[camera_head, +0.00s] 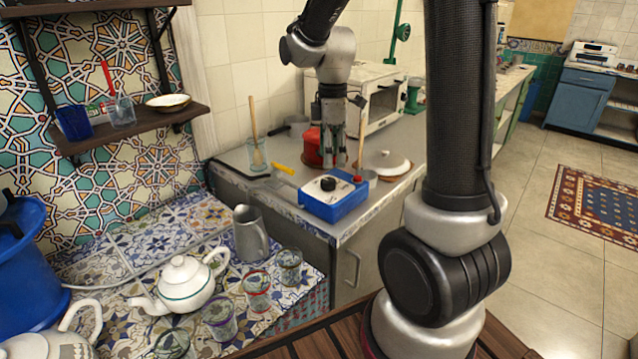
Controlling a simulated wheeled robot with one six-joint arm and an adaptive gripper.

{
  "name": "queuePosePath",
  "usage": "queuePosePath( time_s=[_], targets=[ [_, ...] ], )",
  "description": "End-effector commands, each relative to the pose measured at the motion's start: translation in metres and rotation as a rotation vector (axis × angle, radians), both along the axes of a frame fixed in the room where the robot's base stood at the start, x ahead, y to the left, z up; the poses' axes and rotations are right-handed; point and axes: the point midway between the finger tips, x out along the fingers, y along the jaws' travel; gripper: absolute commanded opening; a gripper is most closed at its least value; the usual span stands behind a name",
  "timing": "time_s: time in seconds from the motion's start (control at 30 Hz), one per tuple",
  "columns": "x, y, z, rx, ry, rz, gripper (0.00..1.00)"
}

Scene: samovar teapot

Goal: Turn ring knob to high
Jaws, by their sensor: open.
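A blue box (332,200) with a pale top panel sits at the near corner of the grey counter. A black round knob (328,184) stands on the left part of its panel, and a small red knob or button (357,179) is at its right edge. The knob's setting is too small to read. My gripper (332,160) points down over the counter behind the blue box, apart from the black knob. Its jaws are open, and nothing is clearly held in them. A red pot (312,146) stands just behind it, partly hidden by it.
A glass jar with a wooden spoon (257,153) and a yellow-handled utensil (283,169) are left of my gripper. A white lidded dish (382,163) is to the right, a white oven (375,95) behind. A teapot (185,283) and several glasses stand on the lower tiled surface.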

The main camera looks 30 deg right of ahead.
Motion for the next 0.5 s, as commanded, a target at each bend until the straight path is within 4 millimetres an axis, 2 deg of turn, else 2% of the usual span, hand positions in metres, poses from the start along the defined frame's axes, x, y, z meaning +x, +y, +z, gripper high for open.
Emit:
queuePosePath(
  time_s=[0.23,0.37,0.5],
  targets=[
    [0.009,0.000,0.005,0.005,-0.026,0.259,0.58],
    [0.009,0.000,0.004,0.005,-0.027,0.334,0.58],
    [0.008,0.000,-0.008,0.007,-0.023,0.357,0.58]
  ],
)
